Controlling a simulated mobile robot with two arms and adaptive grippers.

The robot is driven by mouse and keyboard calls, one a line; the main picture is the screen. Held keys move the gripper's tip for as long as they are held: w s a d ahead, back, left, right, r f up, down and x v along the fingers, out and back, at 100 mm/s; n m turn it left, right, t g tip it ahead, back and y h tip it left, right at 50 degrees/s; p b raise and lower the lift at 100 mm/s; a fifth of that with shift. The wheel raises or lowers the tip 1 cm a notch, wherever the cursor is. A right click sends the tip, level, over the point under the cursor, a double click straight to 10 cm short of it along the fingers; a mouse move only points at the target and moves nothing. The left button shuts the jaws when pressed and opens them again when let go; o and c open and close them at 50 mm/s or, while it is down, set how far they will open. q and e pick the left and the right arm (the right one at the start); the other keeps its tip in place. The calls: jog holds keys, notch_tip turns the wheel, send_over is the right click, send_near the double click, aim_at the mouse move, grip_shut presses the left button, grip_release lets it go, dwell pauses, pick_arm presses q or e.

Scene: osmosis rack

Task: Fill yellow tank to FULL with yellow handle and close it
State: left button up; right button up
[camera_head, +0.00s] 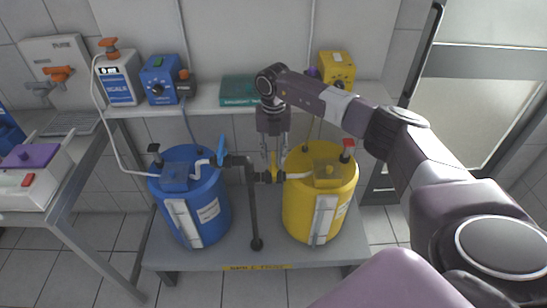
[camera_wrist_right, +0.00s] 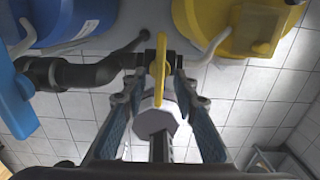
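The yellow tank (camera_head: 345,205) stands on the right of the low bench, with a pale level strip (camera_head: 325,217) on its front; I cannot read its level. The yellow handle (camera_head: 275,168) sits on the dark pipe valve at the tank's left. My right gripper (camera_head: 272,153) points down over this handle. In the right wrist view the yellow handle (camera_wrist_right: 160,68) lies between the two fingertips (camera_wrist_right: 160,80), with gaps visible on both sides. The fingers are apart. My left gripper is not in view.
The blue tank (camera_head: 208,210) with a blue handle (camera_head: 221,150) stands left of the pipe (camera_head: 252,205). A shelf above holds a scale box (camera_head: 120,80), a blue device (camera_head: 160,78), a teal box (camera_head: 239,90) and a yellow device (camera_head: 337,68).

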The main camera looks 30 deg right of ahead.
jog(key=shift+f, duration=1)
jog(key=shift+c, duration=0.4)
grip_shut()
